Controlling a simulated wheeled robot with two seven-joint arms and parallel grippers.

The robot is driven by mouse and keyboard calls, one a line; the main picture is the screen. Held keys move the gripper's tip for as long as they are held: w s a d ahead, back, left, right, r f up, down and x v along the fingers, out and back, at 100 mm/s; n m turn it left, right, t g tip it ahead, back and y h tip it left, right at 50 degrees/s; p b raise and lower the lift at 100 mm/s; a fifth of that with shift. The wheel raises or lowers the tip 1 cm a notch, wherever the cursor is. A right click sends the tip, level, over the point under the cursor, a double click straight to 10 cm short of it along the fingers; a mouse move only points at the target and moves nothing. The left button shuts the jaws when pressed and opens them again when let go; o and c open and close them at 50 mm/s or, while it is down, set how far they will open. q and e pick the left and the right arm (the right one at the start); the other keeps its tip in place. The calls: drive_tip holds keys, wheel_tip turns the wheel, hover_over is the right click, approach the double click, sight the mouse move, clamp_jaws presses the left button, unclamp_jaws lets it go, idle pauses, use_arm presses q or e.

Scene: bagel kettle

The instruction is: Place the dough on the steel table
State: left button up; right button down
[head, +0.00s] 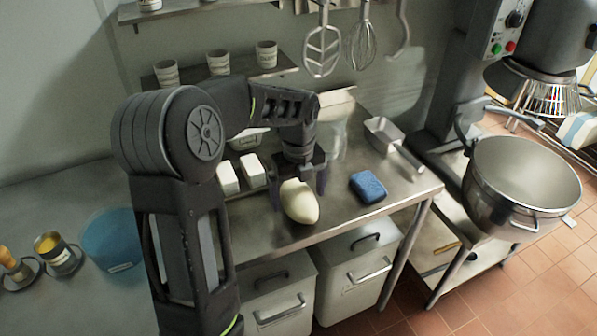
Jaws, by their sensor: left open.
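A pale, rounded piece of dough (299,203) sits on the steel table (340,216) near its front edge. My left gripper (297,190) points down just behind the dough, its dark fingers open and spread on either side of the dough's rear part. I cannot tell whether the fingers touch the dough. The dough looks to rest on the table top, though its underside is hidden. My right gripper is not in view.
A blue sponge (368,187) and a metal scoop (391,143) lie right of the dough. Two white blocks (240,174) stand on the left. A mixer bowl (520,180) is at the right. Lidded bins (354,275) stand below the table. A blue bowl (112,240) is far left.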

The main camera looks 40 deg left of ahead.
sight(299, 191)
use_arm(q)
wheel_tip(299, 191, up, 10)
drive_tip(key=shift+r+b, duration=0.1)
drive_tip(key=shift+b, duration=0.4)
idle(1.5)
